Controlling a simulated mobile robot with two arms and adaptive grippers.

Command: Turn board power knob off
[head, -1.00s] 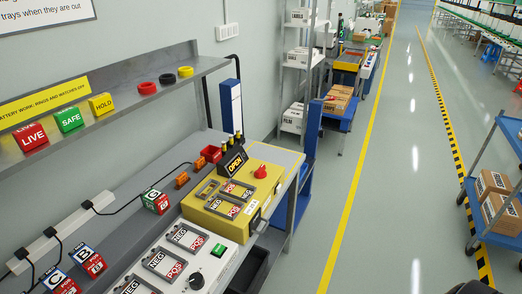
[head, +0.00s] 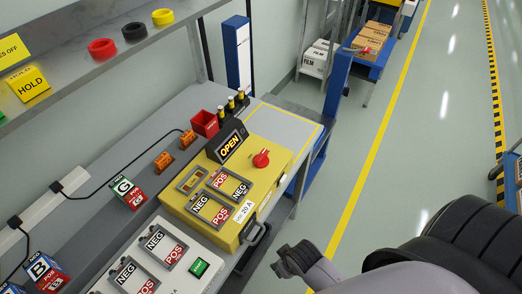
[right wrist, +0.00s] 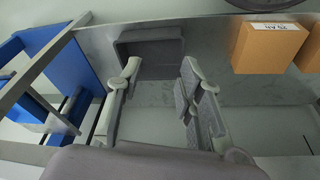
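The red power knob (head: 261,158) sits on top of the yellow board box (head: 248,188), near its far right corner. A black sign reading OPEN (head: 230,147) stands behind the box's back edge. The knob is uncovered and nothing touches it. My right gripper (head: 294,261) is in front of and to the right of the box, over the aisle side, apart from the knob. In the right wrist view my right gripper (right wrist: 161,75) has its fingers spread with nothing between them. The knob does not show there. My left gripper is not in view.
A white panel (head: 180,253) with POS and NEG sockets adjoins the box. A black handle (head: 257,235) juts from the box's front. A red bin (head: 205,123) and several battery cells stand behind. A shelf (head: 125,55) overhangs at left. The right wrist view shows a grey bin (right wrist: 150,45).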

